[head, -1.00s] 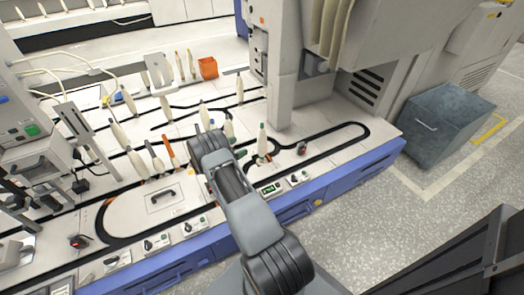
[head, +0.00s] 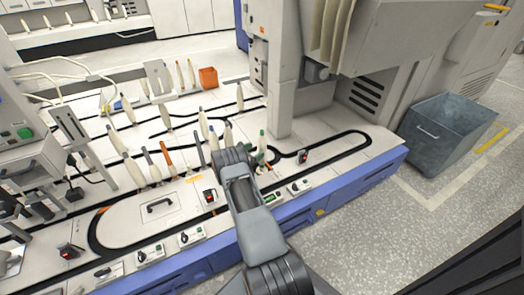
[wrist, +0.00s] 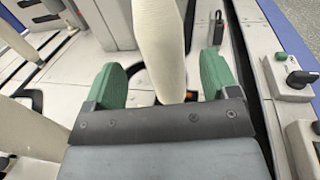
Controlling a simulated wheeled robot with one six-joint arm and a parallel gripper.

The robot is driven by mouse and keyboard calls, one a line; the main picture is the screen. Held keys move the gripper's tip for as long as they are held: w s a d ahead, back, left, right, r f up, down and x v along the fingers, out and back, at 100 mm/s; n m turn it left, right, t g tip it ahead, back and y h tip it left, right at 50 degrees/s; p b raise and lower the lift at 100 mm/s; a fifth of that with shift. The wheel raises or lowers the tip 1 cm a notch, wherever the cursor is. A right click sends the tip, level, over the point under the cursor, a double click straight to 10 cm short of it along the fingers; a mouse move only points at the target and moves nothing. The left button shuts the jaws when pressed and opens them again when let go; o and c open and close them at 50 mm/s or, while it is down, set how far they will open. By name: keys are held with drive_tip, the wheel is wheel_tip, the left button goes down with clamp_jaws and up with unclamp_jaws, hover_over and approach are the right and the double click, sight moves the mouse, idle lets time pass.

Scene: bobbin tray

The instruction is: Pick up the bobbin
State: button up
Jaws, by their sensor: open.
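A cream bobbin (head: 262,146) with a green tip stands upright on the table's right part in the head view. In the wrist view, the bobbin (wrist: 160,45) rises between the two green fingers of my gripper (wrist: 162,82) and runs out of the top of the picture. The fingers are open, with a gap visible on each side of it. In the head view my gripper (head: 262,163) is low beside the bobbin's lower part, and my wrist partly hides the fingers. The bobbin's foot is partly hidden behind the gripper's dark bar in the wrist view.
Other bobbins stand close on the left, one cream (head: 228,134) and one grey (head: 199,150). Control knobs (wrist: 300,78) line the table's front edge. A small black device (head: 303,157) stands to the right. The machine column (head: 282,95) rises behind. An orange box (head: 208,78) is farther back.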

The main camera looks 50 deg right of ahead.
sight(258, 149)
drive_tip(key=d, duration=0.1)
drive_tip(key=d+b, duration=0.1)
drive_tip(key=d, duration=0.2)
drive_tip(key=shift+s+d+f+b, duration=0.1)
drive_tip(key=shift+s+f+b, duration=0.1)
drive_tip(key=shift+s+b, duration=0.2)
drive_tip(key=shift+d+r, duration=0.1)
drive_tip(key=shift+d, duration=0.15)
drive_tip(key=c, duration=1)
drive_tip(key=shift+r, duration=0.1)
drive_tip(key=shift+c, duration=0.2)
